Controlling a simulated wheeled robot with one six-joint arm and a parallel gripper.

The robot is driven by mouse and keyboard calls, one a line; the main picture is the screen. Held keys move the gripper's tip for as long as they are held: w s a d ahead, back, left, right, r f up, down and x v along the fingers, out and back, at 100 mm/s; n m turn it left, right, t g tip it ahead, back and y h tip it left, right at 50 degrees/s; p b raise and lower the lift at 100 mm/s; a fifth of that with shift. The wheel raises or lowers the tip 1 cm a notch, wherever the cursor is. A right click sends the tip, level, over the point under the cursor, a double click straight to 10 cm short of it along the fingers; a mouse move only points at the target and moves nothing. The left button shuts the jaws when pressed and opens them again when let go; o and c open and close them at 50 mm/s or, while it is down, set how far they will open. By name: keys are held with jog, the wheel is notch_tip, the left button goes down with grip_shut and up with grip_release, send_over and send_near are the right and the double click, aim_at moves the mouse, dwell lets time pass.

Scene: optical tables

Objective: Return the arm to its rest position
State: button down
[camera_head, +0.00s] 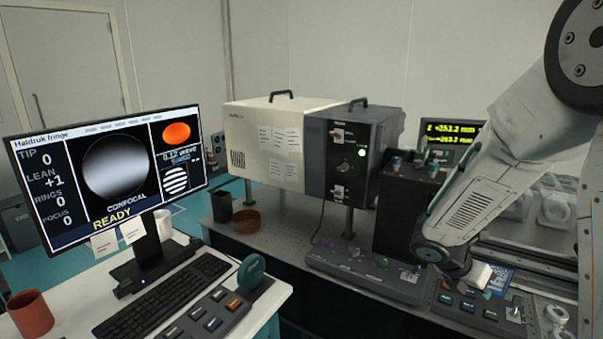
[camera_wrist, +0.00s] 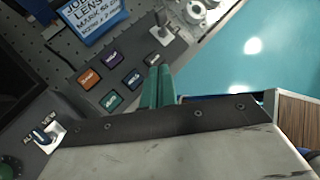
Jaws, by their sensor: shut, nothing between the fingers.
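My arm (camera_head: 490,185) reaches down from the upper right in the head view, with its elbow bent. My gripper shows in the wrist view as two green fingers (camera_wrist: 159,86) pressed together with nothing between them. They are over the edge of a dark button panel (camera_wrist: 118,75) with orange, purple, green and blue buttons. The same panel (camera_head: 461,312) shows in the head view, beneath my wrist. I cannot tell whether the fingertips touch the panel. In the head view my wrist hides part of the bench behind it.
A blue lens card (camera_wrist: 92,18) and a small joystick (camera_wrist: 160,34) are close to the fingers. A dark instrument box (camera_head: 352,150) and a knob panel (camera_head: 362,270) stand left of my arm. A monitor (camera_head: 110,170) reads READY. Turquoise floor (camera_wrist: 265,55) is open at right in the wrist view.

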jog(key=s+a+r+m+y, duration=0.3)
jog(key=s+a+r+m, duration=0.2)
jog(key=s+m, duration=0.3)
jog(key=s+a+r+m+t+y, duration=0.1)
jog(key=s+a+r+m+y, duration=0.2)
jog(key=s+a+r+m, duration=0.2)
jog(key=s+a+r+m+y, duration=0.3)
jog(key=s+a+r+m, duration=0.2)
jog(key=s+m, duration=0.5)
jog(key=shift+s+a+r+m+t, duration=0.3)
jog(key=shift+s+a+r, duration=0.15)
jog(key=shift+r, duration=0.7)
